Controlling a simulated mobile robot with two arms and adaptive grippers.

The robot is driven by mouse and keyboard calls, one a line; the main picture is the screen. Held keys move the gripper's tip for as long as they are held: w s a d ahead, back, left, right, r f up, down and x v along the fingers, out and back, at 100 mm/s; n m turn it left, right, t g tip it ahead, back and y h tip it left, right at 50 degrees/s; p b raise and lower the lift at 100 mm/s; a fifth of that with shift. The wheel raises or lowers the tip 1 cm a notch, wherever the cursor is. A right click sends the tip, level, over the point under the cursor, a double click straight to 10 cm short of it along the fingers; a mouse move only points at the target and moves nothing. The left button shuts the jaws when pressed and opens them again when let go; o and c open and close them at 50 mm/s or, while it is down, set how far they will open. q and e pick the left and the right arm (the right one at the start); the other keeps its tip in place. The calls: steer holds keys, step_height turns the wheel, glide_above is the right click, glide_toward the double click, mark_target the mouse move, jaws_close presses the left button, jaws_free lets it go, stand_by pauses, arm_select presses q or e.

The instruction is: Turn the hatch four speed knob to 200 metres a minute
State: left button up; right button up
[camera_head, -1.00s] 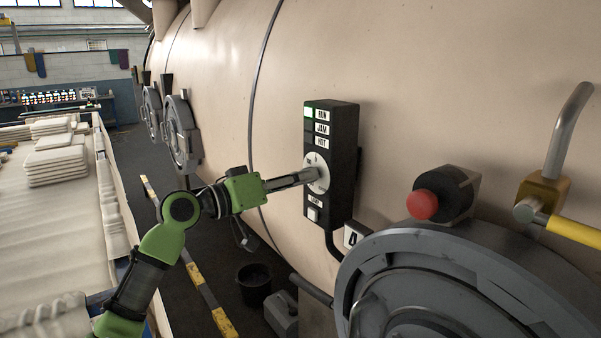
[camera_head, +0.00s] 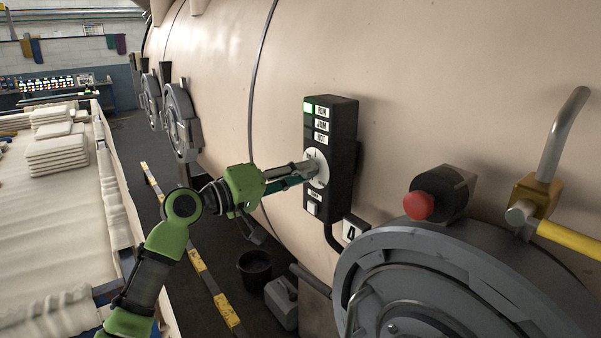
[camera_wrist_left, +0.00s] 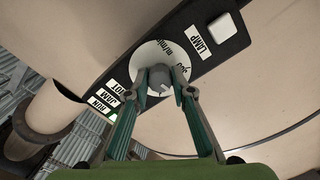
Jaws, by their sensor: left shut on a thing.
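The speed knob (camera_wrist_left: 159,78) is a small grey knob on a round white dial (camera_head: 319,170) on the black control box (camera_head: 342,135), beside the hatch marked 4. My left gripper (camera_head: 308,172) is at the dial, its fingers on either side of the knob; in the left wrist view the gripper (camera_wrist_left: 161,88) is shut on it. The fingers hide the knob in the head view. In the left wrist view the dial lettering is partly covered, so I cannot read the setting. The RUN lamp (camera_head: 308,108) glows green. My right gripper is not in view.
A red button (camera_head: 418,205) and a yellow-handled lever (camera_head: 570,238) stand out near the large grey hatch (camera_head: 440,265) at lower right. A dark bucket (camera_head: 254,271) is on the floor. A table with white cloth (camera_head: 60,215) is at left.

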arm_select(q)
steer(key=shift+r, duration=0.1)
steer(key=o, duration=1.1)
steer(key=shift+a, duration=0.15)
steer(key=v, duration=1.1)
steer(key=shift+s+a, duration=0.25)
steer(key=shift+a, duration=0.05)
